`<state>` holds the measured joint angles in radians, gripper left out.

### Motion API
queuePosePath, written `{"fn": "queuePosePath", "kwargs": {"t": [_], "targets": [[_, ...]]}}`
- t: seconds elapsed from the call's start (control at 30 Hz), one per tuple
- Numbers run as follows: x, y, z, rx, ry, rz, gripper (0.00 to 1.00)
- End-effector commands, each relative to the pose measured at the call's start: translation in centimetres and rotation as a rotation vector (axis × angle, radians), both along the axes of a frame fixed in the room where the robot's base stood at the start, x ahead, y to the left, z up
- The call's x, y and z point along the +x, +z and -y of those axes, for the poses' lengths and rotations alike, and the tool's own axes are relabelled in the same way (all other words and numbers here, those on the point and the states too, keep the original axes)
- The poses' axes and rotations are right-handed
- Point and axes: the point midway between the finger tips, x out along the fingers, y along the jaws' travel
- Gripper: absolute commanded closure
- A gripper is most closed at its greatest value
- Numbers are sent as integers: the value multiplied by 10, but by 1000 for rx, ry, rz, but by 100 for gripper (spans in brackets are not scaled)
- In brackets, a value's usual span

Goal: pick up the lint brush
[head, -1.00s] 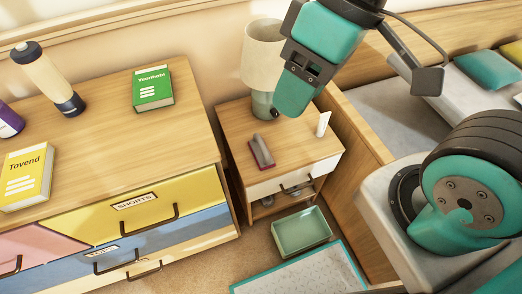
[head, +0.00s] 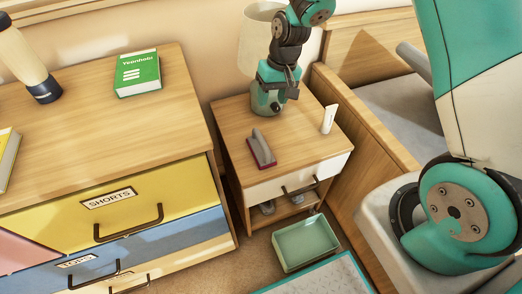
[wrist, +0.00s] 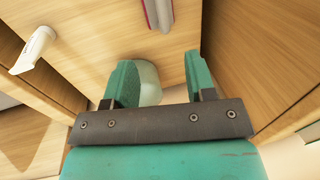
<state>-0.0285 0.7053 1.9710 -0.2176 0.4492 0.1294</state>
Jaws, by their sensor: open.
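The lint brush (head: 261,149) lies on the nightstand top (head: 290,148), with a grey handle on top and a dark red base. In the wrist view the lint brush (wrist: 158,14) shows at the top edge, partly cut off, beyond my fingertips. My gripper (wrist: 160,82) is open and empty, its two teal fingers apart. In the head view my gripper (head: 277,98) is above the back of the nightstand, in front of the lamp, behind and right of the brush and apart from it.
A lamp (head: 257,60) stands at the nightstand's back, partly hidden by my arm. A white tube (head: 328,119) stands at its right. A dresser (head: 110,140) with a green book (head: 138,73) is to the left. A green tray (head: 306,243) lies on the floor in front.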

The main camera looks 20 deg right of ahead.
Motion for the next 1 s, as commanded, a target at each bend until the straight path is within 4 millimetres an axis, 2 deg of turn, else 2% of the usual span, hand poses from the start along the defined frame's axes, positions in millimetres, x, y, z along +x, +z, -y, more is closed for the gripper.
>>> {"fn": "queuePosePath", "kwargs": {"t": [0.4,0.5,0.73,1.0], "targets": [[-2,-89,-19,0,4,-4,49],[-1,-102,-21,0,4,-2,49],[-3,-118,-25,0,4,-2,49],[-6,-155,-34,0,4,-1,49]]}}
